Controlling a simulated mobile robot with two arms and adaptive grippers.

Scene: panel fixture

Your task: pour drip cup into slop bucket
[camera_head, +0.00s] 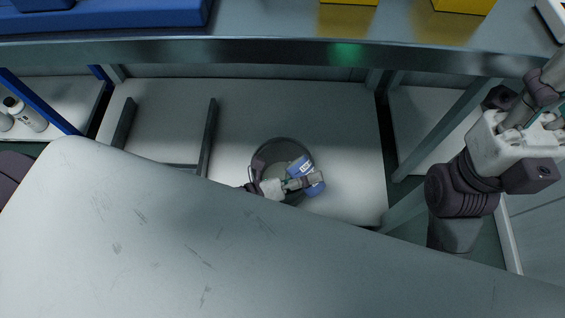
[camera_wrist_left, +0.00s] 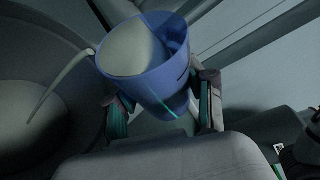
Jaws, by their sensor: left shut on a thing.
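The blue drip cup (camera_head: 312,186) with a white label is over the dark round slop bucket (camera_head: 262,153) in the head view. My left gripper (camera_head: 298,183) is shut on it. In the left wrist view the cup (camera_wrist_left: 147,80) is tilted between the fingers of my left gripper (camera_wrist_left: 160,108), with a pale surface inside. The bucket (camera_wrist_left: 85,35) is to its left. A pale curved streak runs from the cup's rim down over the bucket's inside and looks like pouring liquid. My right arm shows at the right, but its gripper is not in view.
The bucket stands on a pale lower shelf (camera_head: 345,130) beneath a metal bench edge (camera_head: 270,52). Dark bars (camera_head: 207,138) stand on the shelf's left part. White bottles (camera_head: 27,115) are at far left. Yellow bins (camera_head: 348,2) and a blue object (camera_head: 110,14) are above.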

